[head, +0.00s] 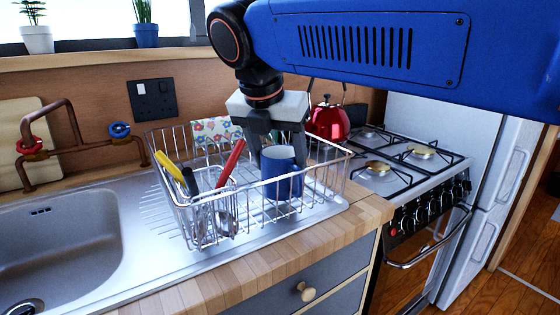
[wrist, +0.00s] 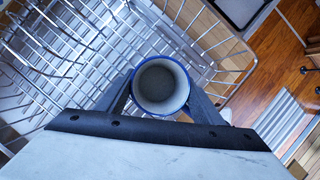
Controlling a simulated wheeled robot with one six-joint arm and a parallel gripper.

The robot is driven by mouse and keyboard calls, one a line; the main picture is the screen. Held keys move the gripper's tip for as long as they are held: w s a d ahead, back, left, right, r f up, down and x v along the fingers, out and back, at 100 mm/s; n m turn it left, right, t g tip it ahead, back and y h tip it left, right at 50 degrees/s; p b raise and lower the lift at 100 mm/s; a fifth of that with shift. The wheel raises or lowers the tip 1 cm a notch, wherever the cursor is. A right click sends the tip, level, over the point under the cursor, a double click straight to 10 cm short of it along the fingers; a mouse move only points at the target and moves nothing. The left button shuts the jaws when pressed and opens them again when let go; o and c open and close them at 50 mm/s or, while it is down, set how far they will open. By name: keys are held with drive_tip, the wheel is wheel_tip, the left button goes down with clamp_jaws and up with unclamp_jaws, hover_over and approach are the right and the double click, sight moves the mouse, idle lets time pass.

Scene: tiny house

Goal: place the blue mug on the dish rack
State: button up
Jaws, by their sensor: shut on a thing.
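The blue mug (head: 281,176) is upright inside the right part of the wire dish rack (head: 180,207) in the head view. Its pale inside and blue rim show from above in the wrist view (wrist: 160,86). My gripper (head: 277,150) points down, with its fingers shut on the mug; in the wrist view the fingers (wrist: 160,100) lie on either side of it. The rack's wires (wrist: 75,60) spread around and below the mug. I cannot tell whether the mug's base touches the rack floor.
A cutlery basket (head: 213,215) with yellow- and red-handled utensils stands in the rack's front left. The sink (head: 60,245) is at left. A red kettle (head: 328,120) and the stove (head: 400,165) are at right. A patterned cloth (head: 215,130) is at the rack's back.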

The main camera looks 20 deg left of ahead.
drive_tip(key=shift+f, duration=0.2)
drive_tip(key=o, duration=1.3)
drive_tip(key=v, duration=1.2)
drive_tip(key=shift+r, duration=0.15)
